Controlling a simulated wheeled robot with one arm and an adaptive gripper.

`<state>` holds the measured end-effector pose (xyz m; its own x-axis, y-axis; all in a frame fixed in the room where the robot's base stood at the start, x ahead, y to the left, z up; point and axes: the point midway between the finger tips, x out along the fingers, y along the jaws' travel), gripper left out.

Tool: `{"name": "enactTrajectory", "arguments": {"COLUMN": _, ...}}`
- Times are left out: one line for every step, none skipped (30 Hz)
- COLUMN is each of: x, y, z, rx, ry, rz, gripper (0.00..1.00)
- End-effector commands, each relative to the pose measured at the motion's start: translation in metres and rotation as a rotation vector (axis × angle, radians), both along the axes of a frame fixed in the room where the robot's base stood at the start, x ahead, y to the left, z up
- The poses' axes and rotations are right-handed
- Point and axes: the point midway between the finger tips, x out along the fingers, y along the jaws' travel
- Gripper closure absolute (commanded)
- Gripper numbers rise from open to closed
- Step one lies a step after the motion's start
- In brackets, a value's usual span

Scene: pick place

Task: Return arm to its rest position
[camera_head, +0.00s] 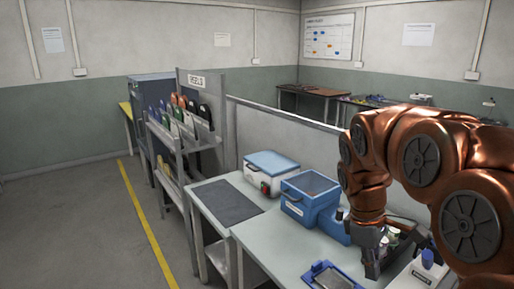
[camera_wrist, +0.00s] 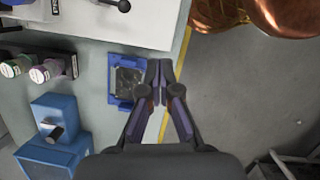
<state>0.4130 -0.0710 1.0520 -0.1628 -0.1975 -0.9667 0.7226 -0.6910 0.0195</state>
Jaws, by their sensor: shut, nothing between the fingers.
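My gripper (camera_head: 372,262) hangs below my copper arm at the right of the head view, over the near part of the grey workbench (camera_head: 270,242). In the wrist view my gripper (camera_wrist: 159,72) points down with its fingertips together, shut and empty. A blue tray-like holder (camera_wrist: 113,84) with a dark centre lies on the bench just left of the fingertips. The same blue holder (camera_head: 330,277) shows at the lower edge of the head view. The fingertips appear beside it, and I cannot tell their height.
A blue box (camera_head: 312,203) and a white box with a blue lid (camera_head: 271,172) stand on the bench behind my gripper. Several small bottles (camera_wrist: 45,70) stand in a dark rack. A white device (camera_head: 416,275) is at the right. Open floor with a yellow line (camera_head: 146,225) lies left.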

Motion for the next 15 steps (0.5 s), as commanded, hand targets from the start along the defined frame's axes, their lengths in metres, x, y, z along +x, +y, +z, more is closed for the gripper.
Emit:
{"name": "enactTrajectory", "arguments": {"x": -0.015, "y": 0.005, "z": 0.001, "rx": 0.004, "ry": -0.007, "rz": -0.034, "gripper": 1.0}}
{"name": "enactTrajectory", "arguments": {"x": -0.022, "y": 0.008, "z": 0.001, "rx": 0.007, "ry": -0.016, "rz": -0.06, "gripper": 1.0}}
{"name": "enactTrajectory", "arguments": {"x": -0.033, "y": 0.012, "z": -0.001, "rx": 0.011, "ry": -0.023, "rz": -0.092, "gripper": 1.0}}
{"name": "enactTrajectory", "arguments": {"x": -0.042, "y": 0.015, "z": -0.003, "rx": 0.014, "ry": -0.025, "rz": -0.119, "gripper": 1.0}}
{"name": "enactTrajectory", "arguments": {"x": -0.049, "y": 0.019, "z": -0.003, "rx": 0.017, "ry": -0.03, "rz": -0.146, "gripper": 1.0}}
{"name": "enactTrajectory", "arguments": {"x": -0.061, "y": 0.022, "z": -0.005, "rx": 0.02, "ry": -0.036, "rz": -0.18, "gripper": 1.0}}
{"name": "enactTrajectory", "arguments": {"x": -0.069, "y": 0.025, "z": -0.007, "rx": 0.024, "ry": -0.039, "rz": -0.208, "gripper": 1.0}}
{"name": "enactTrajectory", "arguments": {"x": -0.077, "y": 0.028, "z": -0.009, "rx": 0.026, "ry": -0.043, "rz": -0.236, "gripper": 1.0}}
{"name": "enactTrajectory", "arguments": {"x": -0.087, "y": 0.032, "z": -0.011, "rx": 0.03, "ry": -0.051, "rz": -0.272, "gripper": 1.0}}
{"name": "enactTrajectory", "arguments": {"x": -0.096, "y": 0.035, "z": -0.013, "rx": 0.033, "ry": -0.055, "rz": -0.301, "gripper": 1.0}}
{"name": "enactTrajectory", "arguments": {"x": -0.104, "y": 0.037, "z": -0.015, "rx": 0.035, "ry": -0.057, "rz": -0.329, "gripper": 1.0}}
{"name": "enactTrajectory", "arguments": {"x": -0.115, "y": 0.041, "z": -0.017, "rx": 0.038, "ry": -0.06, "rz": -0.369, "gripper": 1.0}}
{"name": "enactTrajectory", "arguments": {"x": -0.124, "y": 0.044, "z": -0.02, "rx": 0.04, "ry": -0.062, "rz": -0.4, "gripper": 1.0}}
{"name": "enactTrajectory", "arguments": {"x": -0.133, "y": 0.046, "z": -0.022, "rx": 0.041, "ry": -0.065, "rz": -0.429, "gripper": 1.0}}
{"name": "enactTrajectory", "arguments": {"x": -0.143, "y": 0.049, "z": -0.025, "rx": 0.045, "ry": -0.071, "rz": -0.47, "gripper": 1.0}}
